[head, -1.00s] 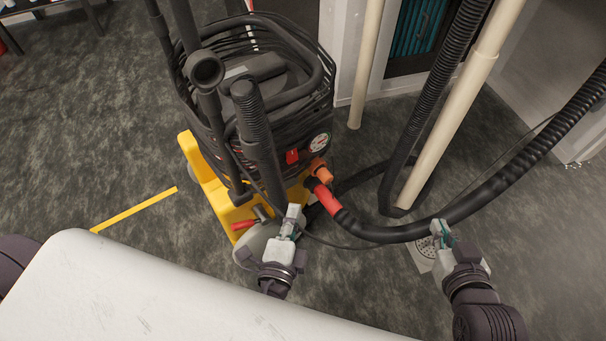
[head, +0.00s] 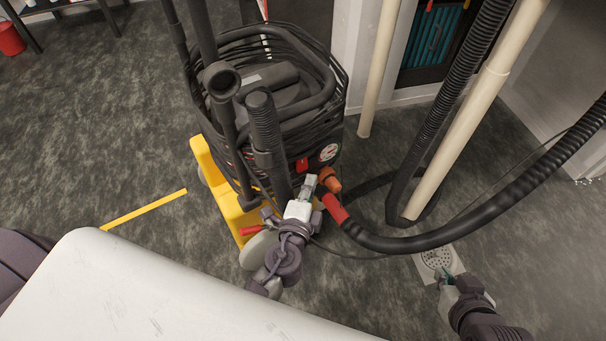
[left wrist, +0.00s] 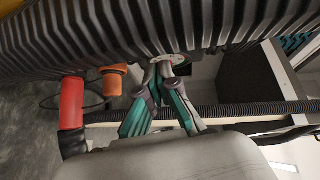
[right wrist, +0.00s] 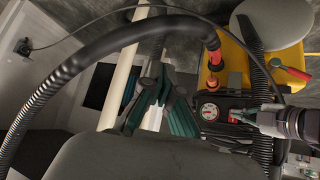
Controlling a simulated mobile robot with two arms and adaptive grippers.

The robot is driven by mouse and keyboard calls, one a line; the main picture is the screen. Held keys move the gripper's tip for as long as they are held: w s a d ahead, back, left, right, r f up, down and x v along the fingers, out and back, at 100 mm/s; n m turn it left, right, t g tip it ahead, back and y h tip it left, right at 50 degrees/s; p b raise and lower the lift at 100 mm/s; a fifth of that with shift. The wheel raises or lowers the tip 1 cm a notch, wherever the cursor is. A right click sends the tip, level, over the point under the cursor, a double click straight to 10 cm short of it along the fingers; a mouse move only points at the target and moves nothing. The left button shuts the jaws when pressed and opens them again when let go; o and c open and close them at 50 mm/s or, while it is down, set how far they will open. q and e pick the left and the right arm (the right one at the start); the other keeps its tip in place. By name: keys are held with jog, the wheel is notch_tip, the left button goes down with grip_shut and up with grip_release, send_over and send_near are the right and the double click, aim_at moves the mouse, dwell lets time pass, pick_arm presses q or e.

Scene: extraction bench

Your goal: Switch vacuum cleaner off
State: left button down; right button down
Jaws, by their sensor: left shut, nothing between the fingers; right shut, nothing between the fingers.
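The black vacuum cleaner (head: 285,95) stands on a yellow base (head: 228,212), ringed by coiled black cable. Its front has a red switch (head: 302,165) beside a round gauge (head: 329,152); the switch also shows in the right wrist view (right wrist: 237,116). My left gripper (head: 309,182) is shut and empty, with its tips just below the switch in the head view. I cannot tell whether it touches the panel. In the left wrist view its fingers (left wrist: 165,72) meet under a ribbed hose, and the switch is hidden. My right gripper (head: 445,278) is shut and empty, away from the cleaner near the floor drain.
A thick black hose (head: 430,243) with a red cuff (head: 334,207) runs right from an orange connector (head: 329,179). An upright ribbed hose (head: 266,130) stands left of the switch. Cream pipes (head: 476,112) rise at the right. A white surface (head: 130,290) fills the lower left.

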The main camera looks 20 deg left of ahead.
aim_at(305, 167)
pick_arm(q)
jog(key=shift+w+a+f, duration=0.15)
jog(key=shift+w+a, duration=0.3)
jog(key=shift+a, duration=0.15)
jog(key=shift+w+a+f, duration=0.15)
jog(key=shift+w+a, duration=0.3)
jog(key=shift+a, duration=0.15)
pick_arm(e)
jog(key=shift+s+d+f, duration=0.2)
jog(key=shift+s+f, duration=0.1)
jog(key=shift+s, duration=0.25)
pick_arm(q)
jog(key=shift+w+a+f+b, duration=0.1)
jog(key=shift+b, duration=0.85)
pick_arm(e)
jog(key=w+a+r+t+y, duration=0.1)
jog(key=w+a+r+t, duration=0.1)
jog(key=w+r+t, duration=0.2)
jog(key=shift+w+a+r, duration=0.25)
jog(key=shift+w+r, duration=0.5)
jog(key=shift+w, duration=0.3)
jog(key=shift+d+r+t, duration=0.1)
jog(key=shift+t, duration=0.2)
